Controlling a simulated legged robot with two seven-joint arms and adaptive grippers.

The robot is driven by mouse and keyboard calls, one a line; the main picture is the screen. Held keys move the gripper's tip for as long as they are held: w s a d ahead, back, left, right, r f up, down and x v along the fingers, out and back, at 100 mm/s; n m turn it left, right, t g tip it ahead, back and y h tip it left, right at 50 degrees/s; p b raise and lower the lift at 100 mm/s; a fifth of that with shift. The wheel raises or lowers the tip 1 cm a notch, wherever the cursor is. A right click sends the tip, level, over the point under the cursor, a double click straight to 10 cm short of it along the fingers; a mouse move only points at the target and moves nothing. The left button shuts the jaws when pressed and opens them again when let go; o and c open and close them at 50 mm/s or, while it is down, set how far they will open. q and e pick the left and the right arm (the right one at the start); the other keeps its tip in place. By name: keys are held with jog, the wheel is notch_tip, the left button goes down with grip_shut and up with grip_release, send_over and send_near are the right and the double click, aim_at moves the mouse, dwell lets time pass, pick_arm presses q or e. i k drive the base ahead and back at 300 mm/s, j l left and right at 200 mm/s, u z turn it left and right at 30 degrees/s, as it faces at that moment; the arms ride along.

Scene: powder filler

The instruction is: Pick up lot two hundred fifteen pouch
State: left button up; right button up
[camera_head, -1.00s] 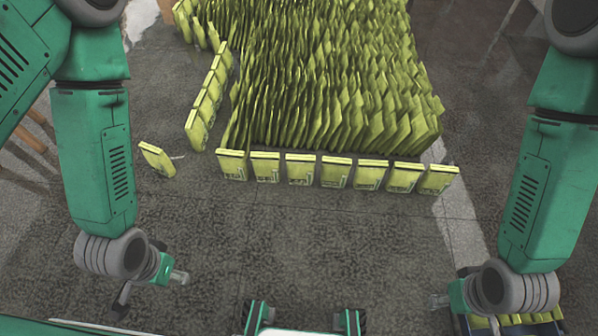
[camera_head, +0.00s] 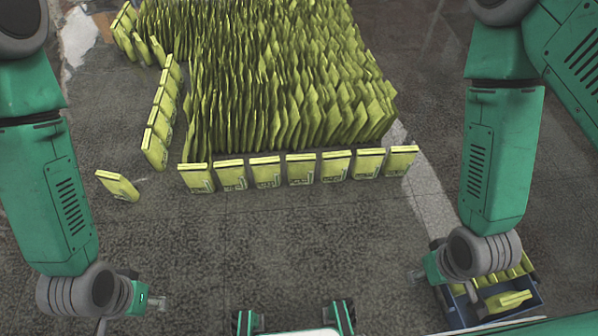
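Many yellow-green pouches (camera_head: 270,80) stand packed in a large block on the floor. A front row of upright pouches (camera_head: 301,170) faces me, with dark print too small to read. I cannot tell which one is lot two hundred fifteen. A single pouch (camera_head: 118,186) stands tilted, apart from the others, at the left. My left gripper (camera_head: 132,312) is open and empty at lower left, well in front of that pouch. My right gripper (camera_head: 448,292) looks open and empty at lower right, beside and over a dark blue tray; my wrist partly hides it.
The dark blue tray (camera_head: 458,312) at lower right holds several yellow pouches (camera_head: 508,299), one lying across the top. A line of pouches (camera_head: 160,120) runs along the block's left side. The grey floor (camera_head: 290,245) before the front row is clear.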

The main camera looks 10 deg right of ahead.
aim_at(505, 301)
jog(key=k+z, duration=0.15)
jog(key=z, duration=2.35)
jog(key=i+l, duration=0.3)
jog(key=i+l+u, duration=0.1)
jog(key=i+l, duration=0.25)
jog(key=l, duration=0.15)
jog(key=i+l+u, duration=0.1)
jog(key=i+l, duration=0.2)
jog(key=l, duration=0.15)
jog(key=i+l, duration=0.25)
jog(key=l, duration=0.2)
